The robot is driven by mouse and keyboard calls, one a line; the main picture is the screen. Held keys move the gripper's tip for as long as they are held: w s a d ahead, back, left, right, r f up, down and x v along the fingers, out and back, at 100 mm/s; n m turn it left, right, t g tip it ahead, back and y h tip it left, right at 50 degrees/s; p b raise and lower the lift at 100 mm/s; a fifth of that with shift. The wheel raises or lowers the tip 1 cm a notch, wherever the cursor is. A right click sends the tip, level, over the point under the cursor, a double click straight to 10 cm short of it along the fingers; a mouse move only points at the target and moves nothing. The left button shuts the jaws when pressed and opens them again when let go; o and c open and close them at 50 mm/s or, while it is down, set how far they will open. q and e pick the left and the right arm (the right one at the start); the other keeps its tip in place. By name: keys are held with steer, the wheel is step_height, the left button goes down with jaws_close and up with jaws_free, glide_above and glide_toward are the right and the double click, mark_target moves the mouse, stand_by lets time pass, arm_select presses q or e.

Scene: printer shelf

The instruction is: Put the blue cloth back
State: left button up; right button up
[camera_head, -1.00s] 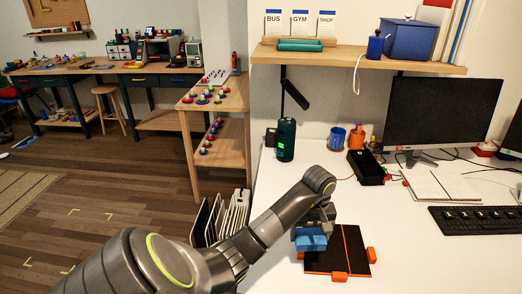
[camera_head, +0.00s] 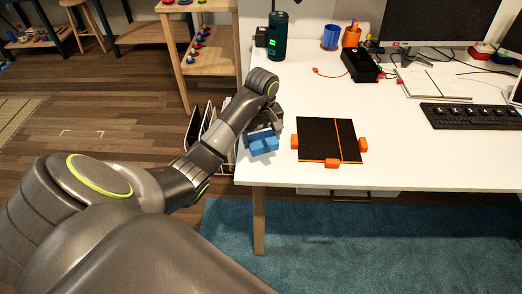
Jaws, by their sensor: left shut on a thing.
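The blue cloth (camera_head: 262,143) looks like a small folded block and is at the left front part of the white desk. My left gripper (camera_head: 266,127) is shut on it, and its fingers are partly hidden by the cloth and my arm. The cloth is left of the black panel with orange clips (camera_head: 318,140), apart from it. I cannot tell whether the cloth touches the desk. My right gripper is not in view.
The white desk (camera_head: 310,177) is clear in front of the panel. A dark green cylinder (camera_head: 277,37), a blue cup (camera_head: 330,37), a black box (camera_head: 360,64) and a keyboard (camera_head: 470,115) stand farther back and right. A file rack (camera_head: 196,135) is left of the desk.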

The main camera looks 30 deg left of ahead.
mark_target(262, 146)
arm_select(q)
steer(key=shift+f+b, duration=0.65)
steer(key=shift+f, duration=0.65)
steer(key=shift+f+p, duration=0.3)
steer(key=shift+f, duration=0.45)
steer(key=shift+f+b, duration=0.25)
steer(key=shift+b, duration=0.1)
steer(key=o, duration=0.8)
steer(key=shift+r, duration=0.1)
steer(key=shift+r+p, duration=0.15)
steer(key=shift+p, duration=0.15)
